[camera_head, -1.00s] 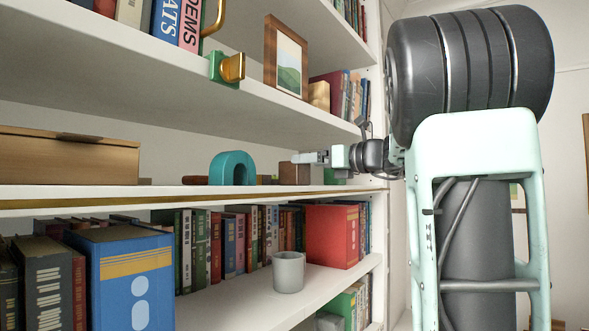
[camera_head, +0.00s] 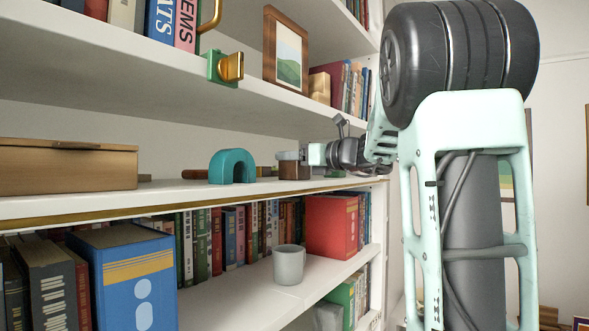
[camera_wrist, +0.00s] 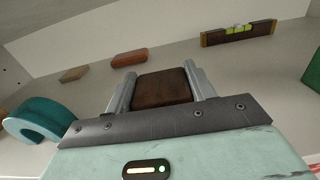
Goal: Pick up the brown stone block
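The brown stone block (camera_head: 294,172) stands on the middle shelf, right of a teal arch (camera_head: 232,165). In the wrist view the block (camera_wrist: 161,87) lies between the two fingers of my gripper (camera_wrist: 160,78). The fingers flank it with what look like narrow gaps at both sides, so my gripper appears open around it. In the head view my gripper (camera_head: 291,156) reaches in from the right at the block's top. The block's near lower part is hidden by the gripper body in the wrist view.
The teal arch (camera_wrist: 38,120) is left of my gripper. A reddish brick (camera_wrist: 129,57), a tan piece (camera_wrist: 74,74) and a spirit level (camera_wrist: 238,34) lie farther back. A wooden box (camera_head: 68,168) sits at the shelf's left. Another shelf board (camera_head: 190,75) is above.

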